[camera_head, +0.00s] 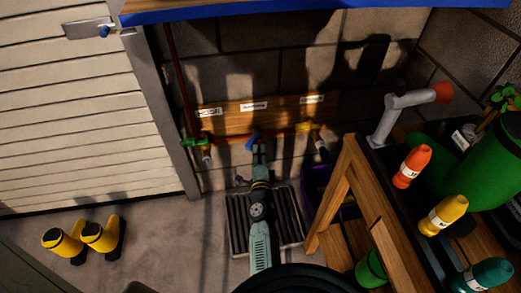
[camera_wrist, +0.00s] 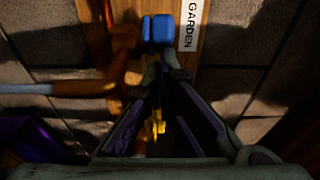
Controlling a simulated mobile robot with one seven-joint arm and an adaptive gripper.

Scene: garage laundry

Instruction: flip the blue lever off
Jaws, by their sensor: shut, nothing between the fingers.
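The blue lever (camera_head: 254,137) sits on the pipe along the wooden board on the back wall, below the middle label. In the wrist view the blue lever (camera_wrist: 158,28) shows as a blue block beside a label reading GARDEN (camera_wrist: 190,24). My gripper (camera_head: 259,153) is at the lever, just below it in the head view. In the wrist view my gripper (camera_wrist: 161,66) has its fingertips close together just below the blue block, with nothing held. I cannot tell whether the fingertips touch the lever.
A green lever (camera_head: 193,143) is to the left on the pipe and a yellow one (camera_head: 305,127) to the right. A floor grate (camera_head: 238,232) lies below. A wooden bench (camera_head: 343,190) with bottles stands at right. Yellow boots (camera_head: 100,237) stand at left. A blue shelf edge (camera_head: 215,12) hangs above.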

